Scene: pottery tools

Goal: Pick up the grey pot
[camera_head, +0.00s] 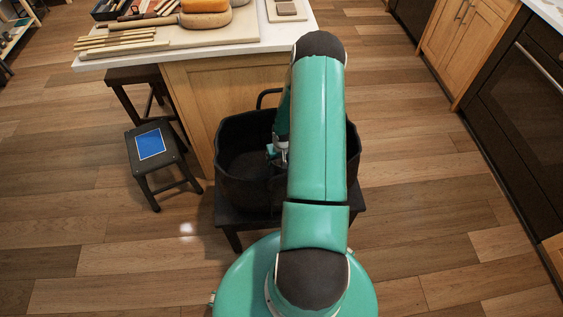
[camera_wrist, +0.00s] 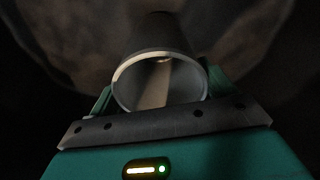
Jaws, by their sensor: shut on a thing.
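The grey pot (camera_wrist: 160,32) is a round, hollow, cup-like vessel in the wrist view, its pale open rim facing the camera. My gripper (camera_wrist: 160,88) is shut on it, with a teal finger on each side. In the head view my gripper (camera_head: 276,153) is down inside a black bin (camera_head: 240,186), mostly hidden behind my arm. The pot cannot be made out clearly there. Whether it touches the bin floor cannot be told.
The bin stands on a dark stool (camera_head: 229,219) against a wooden counter (camera_head: 225,95) holding pottery tools. A small black stool (camera_head: 172,176) with a blue square stands left. The wood floor between is clear.

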